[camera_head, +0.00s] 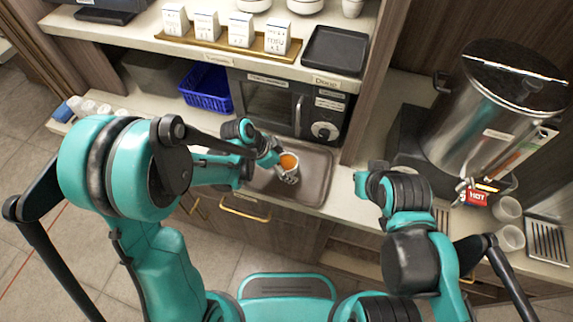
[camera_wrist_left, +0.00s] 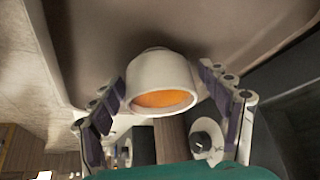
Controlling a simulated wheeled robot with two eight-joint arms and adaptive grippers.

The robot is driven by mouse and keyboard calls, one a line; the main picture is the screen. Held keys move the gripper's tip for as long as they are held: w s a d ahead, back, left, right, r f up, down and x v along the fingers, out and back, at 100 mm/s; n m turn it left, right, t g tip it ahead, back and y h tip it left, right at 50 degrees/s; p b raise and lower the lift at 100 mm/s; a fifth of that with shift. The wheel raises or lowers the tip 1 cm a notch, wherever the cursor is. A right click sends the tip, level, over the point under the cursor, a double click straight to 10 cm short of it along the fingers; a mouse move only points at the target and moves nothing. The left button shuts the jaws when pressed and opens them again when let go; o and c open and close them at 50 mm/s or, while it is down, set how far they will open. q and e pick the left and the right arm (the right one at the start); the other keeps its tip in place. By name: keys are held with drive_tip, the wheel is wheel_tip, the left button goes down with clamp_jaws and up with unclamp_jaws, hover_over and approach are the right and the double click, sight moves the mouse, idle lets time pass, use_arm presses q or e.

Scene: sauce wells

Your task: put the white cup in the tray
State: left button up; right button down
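The white cup (camera_head: 289,170), with orange contents, is at the brown tray (camera_head: 317,185) on the counter. It appears to stand inside the tray, though I cannot fully tell whether its base touches. In the left wrist view the cup (camera_wrist_left: 160,75) is between the spread fingers of my left gripper (camera_wrist_left: 162,82), with a narrow gap showing on each side. In the head view my left gripper (camera_head: 270,156) is just left of the cup. My right gripper (camera_head: 362,182) is over the counter edge, right of the tray; its fingers are not clear.
A microwave (camera_head: 268,100) stands behind the tray, with a blue basket (camera_head: 205,90) to its left. A shelf above holds white boxes (camera_head: 240,30) and a black tray (camera_head: 335,50). A large steel urn (camera_head: 490,110) and clear cups (camera_head: 509,223) are at the right.

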use_arm(q)
drive_tip(key=shift+a+r, duration=0.1)
drive_tip(key=shift+r, duration=0.25)
drive_tip(key=p+v, duration=0.4)
drive_tip(key=v, duration=0.8)
drive_tip(key=s+a+r+n+t+y, duration=0.5)
drive_tip(key=s+a+r+n, duration=0.2)
drive_tip(key=s+a+n, duration=0.3)
drive_tip(key=a+n, duration=0.2)
drive_tip(key=n, duration=0.2)
drive_tip(key=shift+r+y, duration=0.3)
drive_tip(key=shift+s, duration=0.15)
